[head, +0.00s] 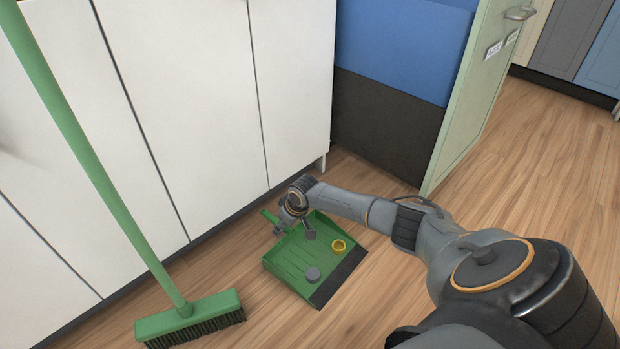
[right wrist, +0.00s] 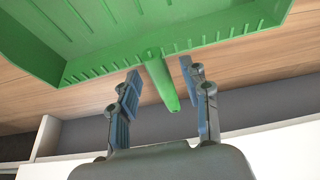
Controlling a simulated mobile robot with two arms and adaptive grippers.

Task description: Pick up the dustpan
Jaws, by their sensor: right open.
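The green dustpan (head: 291,262) lies on the wooden floor in front of the white cabinets, with its handle (head: 269,216) toward them. My right gripper (head: 281,228) is at the handle end of the dustpan. In the right wrist view the fingers of my right gripper (right wrist: 160,85) are open, one on each side of the green handle (right wrist: 162,82), with gaps on both sides. The pan (right wrist: 100,35) shows beyond the fingers. My left gripper is not in view.
A green broom (head: 188,317) stands on the floor at the left, its long handle leaning up past the white cabinets (head: 180,100). Floor at the right is clear.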

